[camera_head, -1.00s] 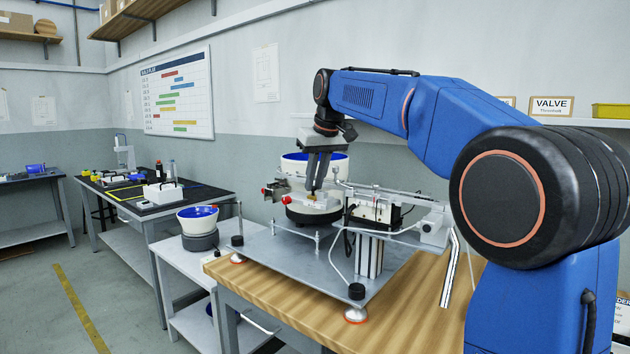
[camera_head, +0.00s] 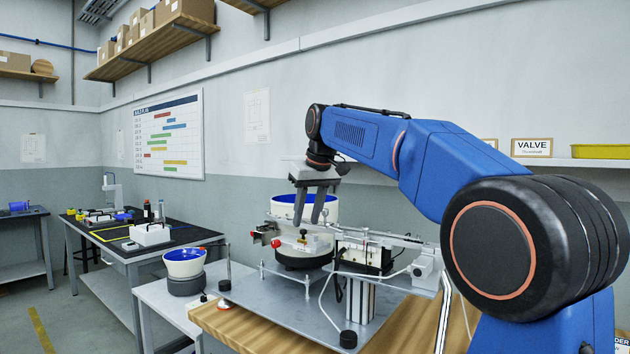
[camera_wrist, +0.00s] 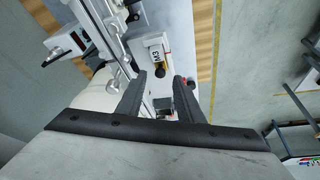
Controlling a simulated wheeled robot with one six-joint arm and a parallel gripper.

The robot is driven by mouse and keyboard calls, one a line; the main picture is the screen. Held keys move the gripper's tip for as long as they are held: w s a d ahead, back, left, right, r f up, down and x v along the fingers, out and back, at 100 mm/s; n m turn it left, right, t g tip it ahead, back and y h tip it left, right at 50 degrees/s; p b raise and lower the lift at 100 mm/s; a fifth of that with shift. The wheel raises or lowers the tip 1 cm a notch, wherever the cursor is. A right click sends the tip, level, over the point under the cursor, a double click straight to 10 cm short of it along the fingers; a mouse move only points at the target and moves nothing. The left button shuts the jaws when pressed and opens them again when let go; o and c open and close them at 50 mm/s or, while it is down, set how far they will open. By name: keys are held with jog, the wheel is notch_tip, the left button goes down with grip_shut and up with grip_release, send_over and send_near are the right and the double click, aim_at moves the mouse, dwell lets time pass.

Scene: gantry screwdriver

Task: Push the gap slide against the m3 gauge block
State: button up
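A pale block labelled M3 (camera_wrist: 152,48), which I take as the m3 gauge block, shows beyond my fingers in the wrist view. A dark round knob with a yellowish part (camera_wrist: 160,69) is at its near end. My gripper (camera_head: 309,221) points down over the feeder fixture, its fingers apart with nothing between them. In the wrist view my gripper (camera_wrist: 160,88) is also open, and the M3 block shows through the gap. In the head view a small pale block (camera_head: 314,243) sits below the fingertips. I cannot single out the gap slide for certain.
A white bowl feeder with blue inside (camera_head: 290,207) stands just behind the gripper. A rail (camera_head: 375,236) runs right from the fixture. The metal base plate (camera_head: 270,302) lies on a wooden bench top (camera_head: 400,325). A second bowl (camera_head: 184,263) stands at left.

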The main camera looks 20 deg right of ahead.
jog(key=v, duration=1.4)
jog(key=shift+s+r, duration=0.25)
jog(key=shift+r, duration=0.05)
